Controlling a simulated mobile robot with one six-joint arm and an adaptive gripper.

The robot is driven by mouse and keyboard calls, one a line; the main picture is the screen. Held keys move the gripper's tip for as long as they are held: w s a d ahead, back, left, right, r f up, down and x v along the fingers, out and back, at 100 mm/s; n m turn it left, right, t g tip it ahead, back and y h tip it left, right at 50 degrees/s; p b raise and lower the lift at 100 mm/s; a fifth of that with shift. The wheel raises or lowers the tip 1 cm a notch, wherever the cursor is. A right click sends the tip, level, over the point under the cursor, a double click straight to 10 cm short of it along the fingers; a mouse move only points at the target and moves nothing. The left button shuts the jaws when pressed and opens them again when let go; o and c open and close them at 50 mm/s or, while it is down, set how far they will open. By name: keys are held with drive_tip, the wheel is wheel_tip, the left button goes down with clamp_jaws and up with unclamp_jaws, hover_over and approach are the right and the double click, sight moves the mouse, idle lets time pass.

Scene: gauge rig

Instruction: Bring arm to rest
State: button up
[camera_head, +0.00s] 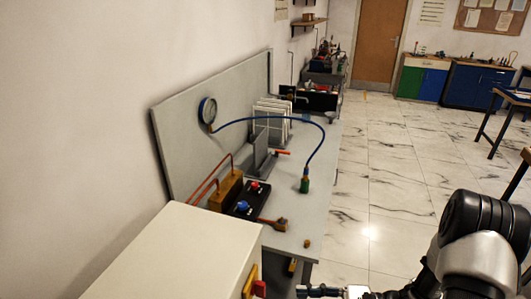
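My arm (478,240) shows at the lower right, with a black rounded joint above a light grey link. It stands over the floor, to the right of the grey workbench (328,170). A small dark and white part lies at the bottom edge, left of the arm; I cannot tell what it is. No gripper fingers show in this view, so I cannot see what the gripper holds, if anything.
A gauge (207,111) on the grey back panel joins a blue hose (290,118), which ends at a green fitting (305,184) on the bench. A cream cabinet (185,255) fills the lower left. Marble floor (385,170) is clear right of the bench.

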drive_tip(key=s+d+r+n+h, duration=0.1)
drive_tip(key=s+r+n+h, duration=0.6)
drive_tip(key=r+n+h, duration=0.1)
drive_tip(key=s+d+r+n+t+h, duration=0.1)
drive_tip(key=s+r+n+h, duration=0.6)
drive_tip(key=r+n, duration=0.3)
drive_tip(key=shift+s+d+r+n+t+h, duration=0.35)
drive_tip(key=shift+r+h, duration=0.45)
drive_tip(key=shift+r, duration=0.85)
